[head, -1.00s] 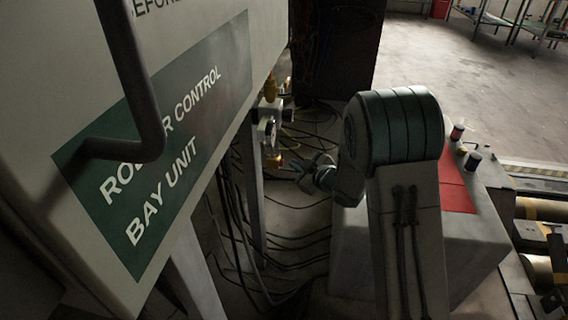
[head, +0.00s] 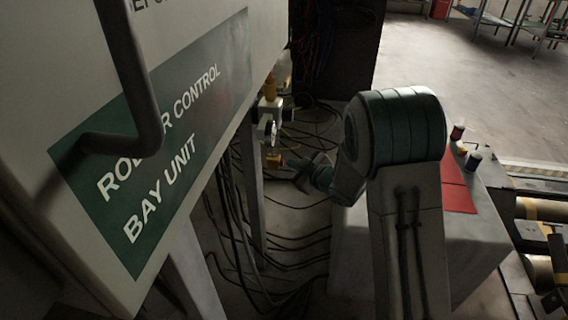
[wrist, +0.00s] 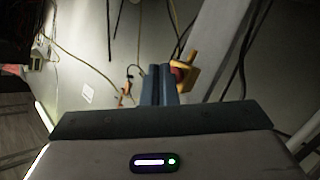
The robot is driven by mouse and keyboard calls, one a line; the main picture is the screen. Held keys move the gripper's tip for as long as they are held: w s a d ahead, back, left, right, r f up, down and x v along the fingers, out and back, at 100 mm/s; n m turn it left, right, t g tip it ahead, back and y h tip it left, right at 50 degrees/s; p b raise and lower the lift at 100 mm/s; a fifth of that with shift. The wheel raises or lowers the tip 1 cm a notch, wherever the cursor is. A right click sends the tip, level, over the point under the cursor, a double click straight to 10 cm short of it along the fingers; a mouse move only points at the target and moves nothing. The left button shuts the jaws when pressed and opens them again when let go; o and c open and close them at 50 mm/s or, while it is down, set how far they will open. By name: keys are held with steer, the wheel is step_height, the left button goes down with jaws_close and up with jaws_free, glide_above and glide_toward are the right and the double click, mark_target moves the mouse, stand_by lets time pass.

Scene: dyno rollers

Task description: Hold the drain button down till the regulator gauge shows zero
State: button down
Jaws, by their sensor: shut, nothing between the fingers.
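The regulator hangs beside the control unit in the head view, with a round gauge (head: 270,128) whose face is too small to read. Below it is the orange-yellow drain fitting (head: 275,161). In the wrist view the yellow fitting (wrist: 189,70) carries a red button (wrist: 179,72), just right of my fingertips. My gripper (wrist: 161,70) is shut and empty, its two fingers together. In the head view my gripper (head: 291,164) points left at the fitting, close to it. I cannot tell whether the fingertips touch the button or whether it is pressed.
The control unit (head: 225,108) fills the left, with a dark handle bar (head: 140,80) in front. Its leg (head: 252,190) stands near the regulator. Black cables (head: 245,255) hang and trail over the floor. A pale bench (head: 480,230) with a red mat (head: 458,190) is at right.

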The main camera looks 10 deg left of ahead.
steer(key=shift+a, duration=0.5)
stand_by(1.3)
steer(key=shift+d, duration=0.9)
steer(key=d, duration=0.5)
steer(key=shift+s, duration=0.1)
stand_by(0.4)
